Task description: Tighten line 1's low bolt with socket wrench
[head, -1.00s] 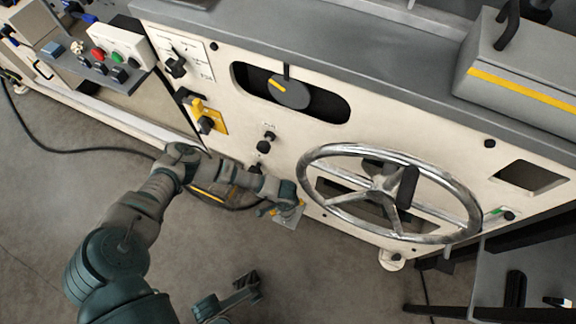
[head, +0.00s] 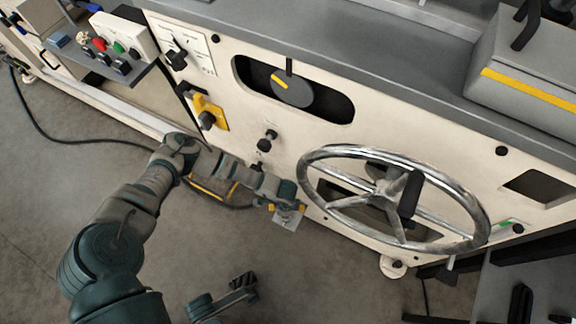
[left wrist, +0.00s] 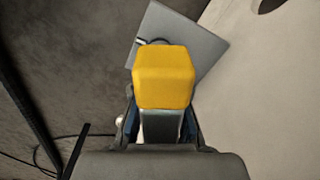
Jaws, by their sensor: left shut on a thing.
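My left gripper (head: 286,205) is low at the front face of the cream machine, left of the handwheel. It is shut on a tool with a yellow block-shaped end, taken to be the socket wrench (left wrist: 164,78). In the left wrist view this yellow end fills the middle, between the fingers. In the head view only small yellow bits show beside the fingers. A grey plate (head: 288,220) lies just below and beyond the gripper; it also shows in the left wrist view (left wrist: 195,35). The low bolt is hidden, and I cannot tell whether the wrench touches it.
A large chrome handwheel (head: 395,200) stands out from the machine, right of my left gripper. Black knobs (head: 268,140) and a yellow switch (head: 208,112) sit above and to the left. A black cable (head: 75,142) crosses the floor. The floor at lower left is open.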

